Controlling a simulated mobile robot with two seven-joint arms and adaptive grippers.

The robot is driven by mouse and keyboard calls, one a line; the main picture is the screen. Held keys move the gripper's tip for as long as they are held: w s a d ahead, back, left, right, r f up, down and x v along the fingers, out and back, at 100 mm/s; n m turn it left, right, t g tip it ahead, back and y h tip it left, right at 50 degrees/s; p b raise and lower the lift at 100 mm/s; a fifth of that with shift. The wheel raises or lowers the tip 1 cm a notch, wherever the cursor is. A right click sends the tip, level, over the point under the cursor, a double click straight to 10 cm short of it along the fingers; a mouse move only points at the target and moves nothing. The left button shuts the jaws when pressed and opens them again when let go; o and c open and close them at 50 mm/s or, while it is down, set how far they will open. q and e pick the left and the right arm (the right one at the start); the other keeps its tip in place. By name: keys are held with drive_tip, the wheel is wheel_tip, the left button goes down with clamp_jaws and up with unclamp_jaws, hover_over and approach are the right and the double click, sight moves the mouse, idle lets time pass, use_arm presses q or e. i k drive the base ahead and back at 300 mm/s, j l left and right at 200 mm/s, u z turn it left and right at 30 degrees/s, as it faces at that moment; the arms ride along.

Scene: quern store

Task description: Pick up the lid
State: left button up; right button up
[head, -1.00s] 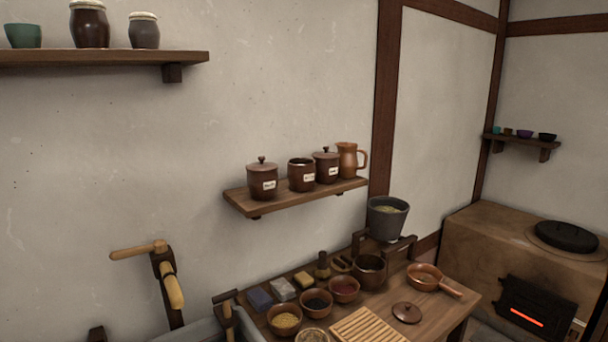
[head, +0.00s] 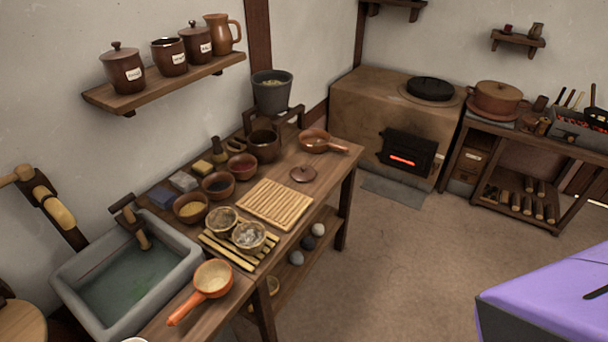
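A small round brown lid (head: 303,174) with a knob lies on the wooden worktable (head: 328,185), right of the slatted wooden board (head: 275,204) and in front of the orange-brown pan (head: 322,142). It lies apart from both. On the wall shelf (head: 120,101), an open brown jar (head: 169,58) stands without a lid between two lidded jars (head: 123,68) (head: 196,44). A jug (head: 222,34) stands at the shelf's right end. Neither of my grippers is in view.
Several bowls, a dark pot (head: 263,147) and a grey bucket (head: 271,92) crowd the worktable's back. A stone sink (head: 72,290) is at lower left. A stove (head: 365,105) stands behind. Floor (head: 400,255) right of the table is clear up to a purple-topped block (head: 550,290).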

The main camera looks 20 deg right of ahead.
sight(301, 174)
drive_tip(key=i+l+z, duration=0.1)
drive_tip(key=z, duration=0.3)
drive_tip(key=i+l+z, duration=0.1)
drive_tip(key=z, duration=0.3)
drive_tip(key=i+l+z, duration=0.15)
drive_tip(key=z, duration=0.25)
